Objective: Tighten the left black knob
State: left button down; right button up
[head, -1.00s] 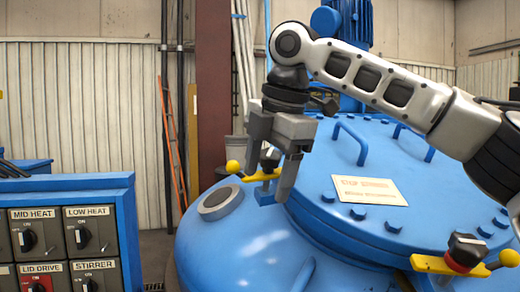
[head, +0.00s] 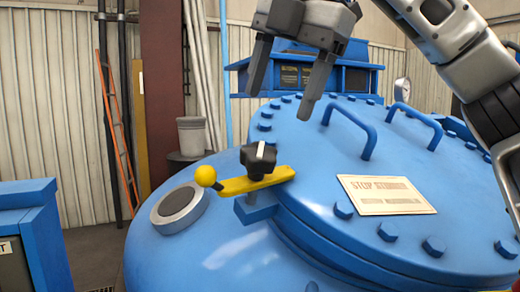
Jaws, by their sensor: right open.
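The left black knob (head: 259,160) sits on top of a yellow clamp bar (head: 250,183) at the left edge of the furnace lid. The bar has a yellow ball (head: 205,176) at its left end and its right end reaches onto the lid's rim. My right gripper (head: 282,92) is open and empty, above and a little to the right of the knob, with its fingers pointing down. Clear space shows between the fingertips and the knob. My left gripper is not in view.
The blue furnace lid (head: 310,165) carries bolts, two blue handles (head: 346,128) and a paper sign (head: 386,195). A round grey port (head: 178,207) lies left of the clamp. A blue cabinet (head: 45,235) stands at lower left. An orange ladder (head: 118,130) leans behind.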

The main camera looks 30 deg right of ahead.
aim_at(261, 150)
jog(key=x, duration=0.9)
jog(key=shift+w+f, duration=0.15)
jog(key=shift+w, duration=0.05)
jog(key=c, duration=1)
